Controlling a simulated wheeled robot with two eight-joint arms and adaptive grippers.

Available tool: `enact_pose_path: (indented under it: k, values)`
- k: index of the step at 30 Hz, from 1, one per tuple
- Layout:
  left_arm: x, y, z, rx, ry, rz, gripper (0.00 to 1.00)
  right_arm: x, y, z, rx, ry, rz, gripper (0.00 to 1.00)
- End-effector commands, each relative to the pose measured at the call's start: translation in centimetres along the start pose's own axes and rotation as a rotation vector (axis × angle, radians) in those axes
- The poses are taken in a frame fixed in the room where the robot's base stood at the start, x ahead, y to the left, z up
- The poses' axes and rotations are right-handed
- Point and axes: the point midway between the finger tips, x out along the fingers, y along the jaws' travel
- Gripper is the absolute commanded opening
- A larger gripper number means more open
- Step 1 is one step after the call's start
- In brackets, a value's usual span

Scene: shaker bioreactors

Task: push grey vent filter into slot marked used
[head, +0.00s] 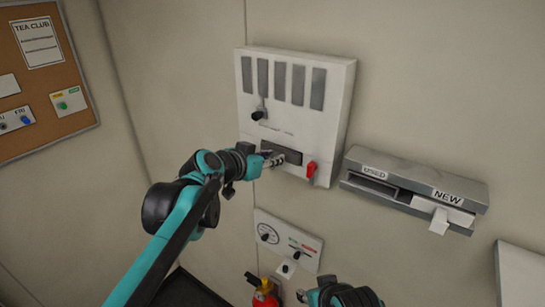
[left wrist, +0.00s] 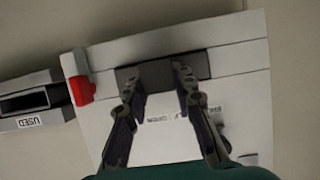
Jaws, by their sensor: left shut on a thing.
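The grey vent filter (head: 290,153) is a dark grey bar set in the front of a white wall unit (head: 325,115). It also shows in the left wrist view (left wrist: 160,73). My left gripper (head: 273,159) is at the filter, its two fingers (left wrist: 161,78) shut on it and partly covering it in the head view. The slot marked USED (head: 376,187) is a dark opening in the left half of a grey wall holder (head: 410,175), right of the unit. It looks empty. My right gripper (head: 318,296) shows only partly at the bottom edge.
A white block (head: 439,219) sticks out of the holder's NEW side. A red lever (head: 311,170) is just right of the filter. A gauge panel (head: 288,240) and a red extinguisher (head: 265,293) are below. A corkboard (head: 45,80) hangs at left.

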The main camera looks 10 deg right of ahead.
Motion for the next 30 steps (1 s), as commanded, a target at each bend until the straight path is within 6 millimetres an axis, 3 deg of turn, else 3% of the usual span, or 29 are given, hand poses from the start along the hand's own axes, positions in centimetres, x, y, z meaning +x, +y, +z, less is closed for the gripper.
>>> enact_pose_path:
  k: [30]
  values:
    - [-2.2,0.0,0.9,0.0,0.0,0.0,0.0,-0.2,0.0,-0.1,0.0,0.0,0.0,0.41]
